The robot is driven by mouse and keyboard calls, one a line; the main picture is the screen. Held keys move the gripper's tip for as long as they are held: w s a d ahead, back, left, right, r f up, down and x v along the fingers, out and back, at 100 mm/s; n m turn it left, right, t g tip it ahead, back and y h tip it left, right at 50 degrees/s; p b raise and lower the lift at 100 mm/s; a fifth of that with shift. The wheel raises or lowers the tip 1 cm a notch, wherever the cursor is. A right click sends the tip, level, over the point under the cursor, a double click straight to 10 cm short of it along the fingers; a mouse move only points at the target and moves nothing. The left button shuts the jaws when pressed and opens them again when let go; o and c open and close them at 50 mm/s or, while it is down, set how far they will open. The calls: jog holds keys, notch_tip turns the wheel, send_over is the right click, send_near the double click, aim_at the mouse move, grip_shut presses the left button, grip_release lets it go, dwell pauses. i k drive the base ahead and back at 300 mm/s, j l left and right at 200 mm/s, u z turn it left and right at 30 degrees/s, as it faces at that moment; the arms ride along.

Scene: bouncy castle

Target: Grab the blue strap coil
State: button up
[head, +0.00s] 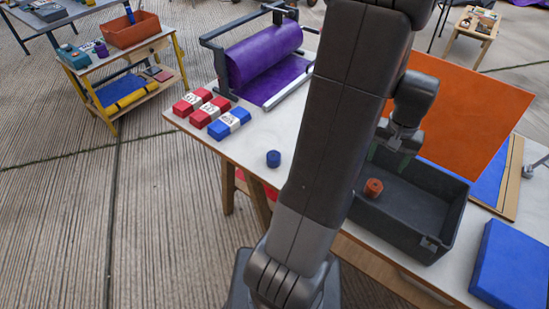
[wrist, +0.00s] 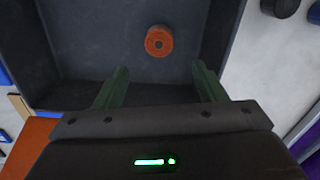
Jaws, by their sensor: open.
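The blue strap coil (head: 273,158) sits on the white tabletop, left of my arm and left of the dark grey bin. My gripper (head: 391,160) is over the bin, partly behind my arm, well apart from the blue coil. In the wrist view my gripper (wrist: 160,72) has its two green fingers spread with nothing between them. An orange coil (head: 373,187) stands inside the bin; it also shows in the wrist view (wrist: 159,41), beyond the fingertips. I cannot tell whether a dark round shape at the wrist view's upper right edge is the blue coil.
The bin (head: 449,225) has raised walls. Red and blue wrapped packs (head: 230,122) lie left, below a purple roll (head: 262,57) on a frame. An orange sheet (head: 460,110) and blue block (head: 510,265) are right. Tabletop around the blue coil is clear.

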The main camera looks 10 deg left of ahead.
aim_at(273, 157)
jog(key=u, duration=1)
jog(key=k+l+u, duration=0.1)
jog(key=l+u, duration=0.15)
jog(key=u, duration=0.15)
jog(key=k+l+u, duration=0.15)
jog(key=u, duration=0.25)
jog(key=k+l, duration=0.05)
